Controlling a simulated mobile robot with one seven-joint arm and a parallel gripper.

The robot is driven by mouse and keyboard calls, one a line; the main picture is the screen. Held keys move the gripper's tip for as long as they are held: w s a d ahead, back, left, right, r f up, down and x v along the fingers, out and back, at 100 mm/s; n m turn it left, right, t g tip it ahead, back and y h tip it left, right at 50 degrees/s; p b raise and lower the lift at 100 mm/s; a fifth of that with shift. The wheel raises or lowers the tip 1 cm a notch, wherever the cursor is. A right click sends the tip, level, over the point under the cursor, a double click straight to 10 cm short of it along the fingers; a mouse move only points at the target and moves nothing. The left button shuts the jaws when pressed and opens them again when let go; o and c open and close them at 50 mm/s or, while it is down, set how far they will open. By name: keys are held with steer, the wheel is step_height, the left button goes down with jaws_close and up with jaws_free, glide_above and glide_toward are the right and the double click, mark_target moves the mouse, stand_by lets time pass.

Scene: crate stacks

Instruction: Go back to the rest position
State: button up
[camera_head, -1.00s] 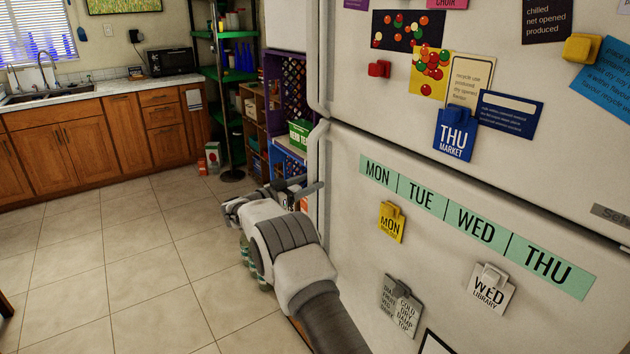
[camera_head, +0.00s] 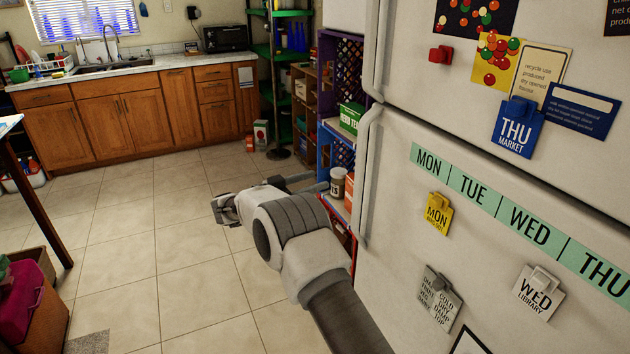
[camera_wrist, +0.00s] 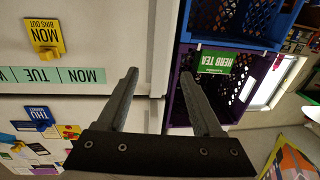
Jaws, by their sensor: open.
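My gripper (camera_wrist: 163,100) shows in the wrist view with its two fingers apart and nothing between them. In the head view my arm reaches forward beside the fridge, and my gripper (camera_head: 228,208) is at its far end, over the tiled floor. The white fridge (camera_head: 400,260) stands close on the right. Its day strip (camera_head: 520,215) carries MON, TUE, WED and THU. The yellow MON card (camera_head: 437,214), WED card (camera_head: 538,292) and blue THU card (camera_head: 517,128) are held on the door by magnets.
Crate shelves with a purple crate (camera_head: 342,70) and a green herb tea box (camera_head: 350,118) stand just beyond the fridge. A jar (camera_head: 338,182) sits on a lower shelf. Wooden cabinets (camera_head: 140,115) line the back. Tiled floor (camera_head: 150,240) is free at left centre.

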steer(key=w+r+n+t+y+p, duration=0.1)
steer(key=w+r+n+t+y, duration=0.2)
steer(key=r, duration=0.7)
steer(key=w+r+n+t+y+p, duration=0.15)
steer(key=r+t+y, duration=0.3)
steer(key=r, duration=0.65)
steer(key=s+r+n+y+p, duration=0.1)
steer(key=s+r+n+y, duration=0.4)
steer(key=s+r+y, duration=0.35)
steer(key=s+d+f+g+p, duration=0.1)
steer(key=s+d+f+g, duration=0.2)
steer(key=s, duration=1)
steer(key=s+d+f+n+g+p, duration=0.1)
steer(key=s+d+f+g, duration=0.3)
steer(key=s, duration=1)
steer(key=s+d+f+n+g+p, duration=0.1)
steer(key=s+d+f+g, duration=0.3)
steer(key=s, duration=0.9)
steer(key=d+f, duration=0.1)
steer(key=d, duration=0.1)
steer(key=shift+s+d+f+h, duration=0.2)
steer(key=shift+s+d+h, duration=0.05)
steer(key=shift+d+h, duration=0.1)
